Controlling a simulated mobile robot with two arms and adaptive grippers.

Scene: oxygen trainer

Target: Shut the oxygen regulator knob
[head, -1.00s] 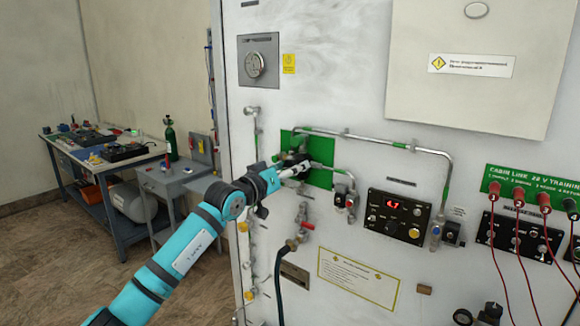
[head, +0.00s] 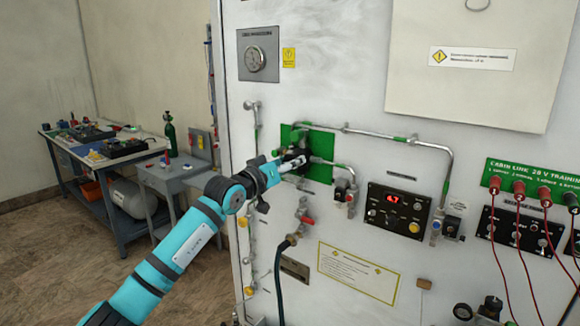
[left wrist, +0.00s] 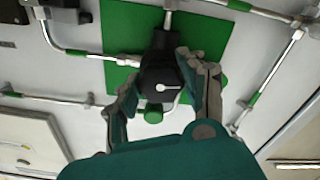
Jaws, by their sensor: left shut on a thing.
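The oxygen regulator knob (left wrist: 160,88) is black with a white pointer mark, on a black body in front of a green plate (left wrist: 118,78). In the left wrist view my left gripper (left wrist: 163,90) has one finger on each side of the knob, closed on it. In the head view the green plate (head: 321,146) is on the white panel, and my left gripper (head: 296,161) reaches it from the left. There the gripper hides most of the knob. A green round part (left wrist: 153,116) shows below the knob in the wrist view. My right gripper is not in view.
Metal pipes (head: 400,136) run across the panel near the plate. A red-handled valve (head: 306,219) with a dark hose is below, and a control box with a red display (head: 397,208) is to the right. A workbench (head: 95,160) stands at the far left.

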